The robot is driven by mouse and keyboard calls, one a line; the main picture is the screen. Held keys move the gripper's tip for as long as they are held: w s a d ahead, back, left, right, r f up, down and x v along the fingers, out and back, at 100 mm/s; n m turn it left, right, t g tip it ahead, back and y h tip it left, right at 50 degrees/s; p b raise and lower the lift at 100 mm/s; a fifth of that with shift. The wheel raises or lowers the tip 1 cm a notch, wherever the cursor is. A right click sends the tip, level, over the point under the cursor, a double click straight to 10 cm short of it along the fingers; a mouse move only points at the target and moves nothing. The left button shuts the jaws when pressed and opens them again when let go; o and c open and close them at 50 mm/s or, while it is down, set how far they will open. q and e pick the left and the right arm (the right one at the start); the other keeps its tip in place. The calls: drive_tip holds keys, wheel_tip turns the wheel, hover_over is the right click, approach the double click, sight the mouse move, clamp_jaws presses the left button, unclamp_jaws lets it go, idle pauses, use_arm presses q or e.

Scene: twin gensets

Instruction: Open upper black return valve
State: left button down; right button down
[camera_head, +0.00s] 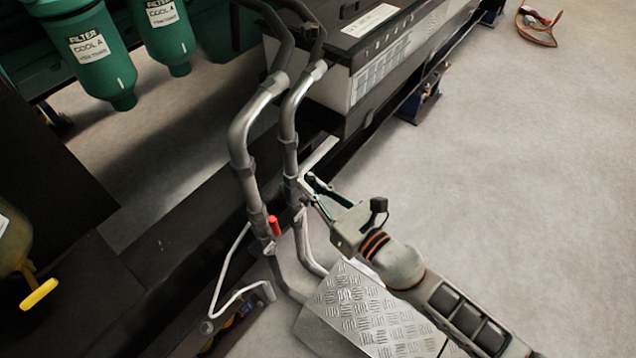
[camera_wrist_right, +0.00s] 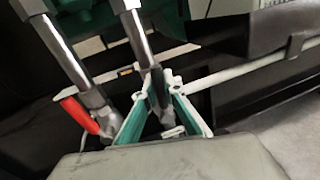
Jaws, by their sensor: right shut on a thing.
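Two silver pipes run down side by side, the left one (camera_head: 242,140) and the right one (camera_head: 289,125). My right gripper (camera_head: 310,193) reaches in from the lower right to the valve on the right pipe. In the right wrist view its green-lined fingers (camera_wrist_right: 160,98) are closed in on both sides of this valve (camera_wrist_right: 166,116). My left gripper is out of view.
A tread-plate step (camera_head: 365,315) lies below my right arm. Green filter canisters (camera_head: 102,58) hang at the upper left. A yellow handle (camera_head: 40,294) is at the lower left. A genset frame (camera_head: 370,85) stands behind the pipes.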

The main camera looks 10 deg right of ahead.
drive_tip(key=shift+s, duration=0.1)
idle(0.5)
drive_tip(key=c, duration=2.1)
unclamp_jaws()
drive_tip(key=v, duration=1.2)
drive_tip(key=shift+a, duration=0.1)
